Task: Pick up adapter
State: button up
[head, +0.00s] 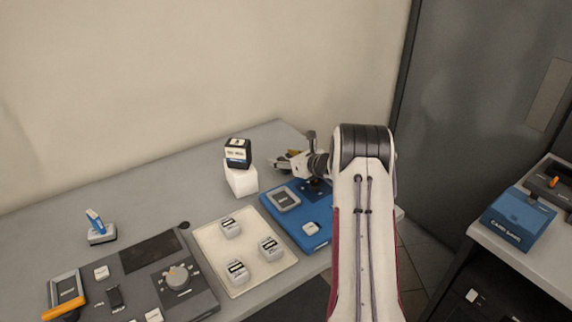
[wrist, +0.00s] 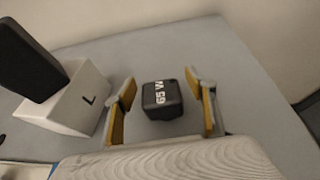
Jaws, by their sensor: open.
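The adapter, a small dark block marked "65 W" (wrist: 162,100), sits on the grey table in the wrist view. My gripper (wrist: 160,85) is open, with one yellow-padded finger on each side of the adapter and gaps between fingers and block. It holds nothing. In the head view my gripper (head: 283,161) is low over the far part of the table, right of the white stand; I cannot make out the adapter there.
A black box (head: 238,152) rests on a white stand (head: 242,180) close to the left of my gripper; the stand also shows in the wrist view (wrist: 85,105). A blue tray (head: 294,223) and a cream tray with white blocks (head: 210,243) lie nearer. A wall stands behind.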

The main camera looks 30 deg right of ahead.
aim_at(283, 155)
jog(key=shift+w, duration=0.1)
dwell(0.4)
jog(key=c, duration=1.3)
jog(key=shift+c, duration=0.2)
jog(key=shift+r, duration=0.15)
jog(key=shift+r, duration=4.85)
